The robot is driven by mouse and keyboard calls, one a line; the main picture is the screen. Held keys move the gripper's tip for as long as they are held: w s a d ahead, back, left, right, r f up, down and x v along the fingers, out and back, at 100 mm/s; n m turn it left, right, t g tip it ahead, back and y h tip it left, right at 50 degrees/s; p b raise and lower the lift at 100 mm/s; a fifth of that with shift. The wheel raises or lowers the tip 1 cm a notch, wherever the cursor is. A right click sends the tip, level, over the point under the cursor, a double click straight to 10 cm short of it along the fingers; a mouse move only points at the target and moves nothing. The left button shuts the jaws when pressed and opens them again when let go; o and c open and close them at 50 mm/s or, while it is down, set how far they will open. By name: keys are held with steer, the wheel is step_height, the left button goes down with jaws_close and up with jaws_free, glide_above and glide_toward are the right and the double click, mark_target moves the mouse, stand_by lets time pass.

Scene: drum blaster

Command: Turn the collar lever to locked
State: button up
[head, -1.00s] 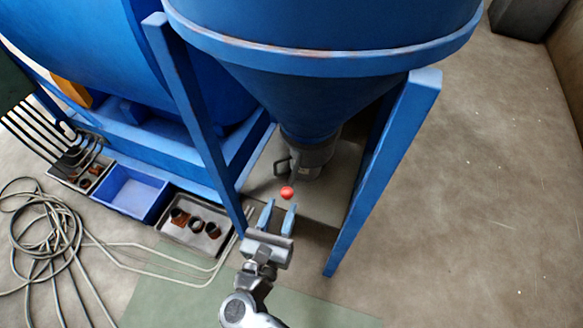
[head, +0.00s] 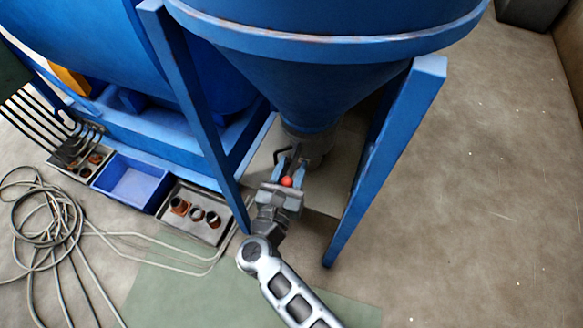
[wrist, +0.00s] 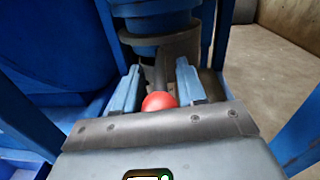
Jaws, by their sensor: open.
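The collar lever ends in a red ball knob (head: 287,181), which also shows in the wrist view (wrist: 159,101). Its dark collar (head: 309,148) sits at the bottom of the blue hopper cone, and in the wrist view the grey collar (wrist: 165,50) is straight ahead. My gripper (head: 289,172) is at the lever, its blue fingers pointing toward the collar. In the wrist view the fingers of my gripper (wrist: 157,88) stand apart, one on each side of the knob, with gaps showing. The knob sits close to the palm. Much of the lever's shaft is hidden.
Blue hopper legs (head: 385,160) and (head: 195,110) stand on both sides of my arm. A blue bin (head: 132,183) and a grey tray with several dark rings (head: 215,235) lie at left. A coiled hose (head: 45,225) is on the floor. The right floor is clear.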

jaws_close()
stand_by(0.3)
steer(key=w+a+m+g+h+b, duration=0.3)
steer(key=h+b, duration=0.5)
steer(key=b, duration=0.8)
steer(key=shift+w+a+m+g+b, duration=0.3)
steer(key=shift+a+m+g, duration=0.4)
steer(key=shift+a+m, duration=0.85)
steer(key=shift+a, duration=0.3)
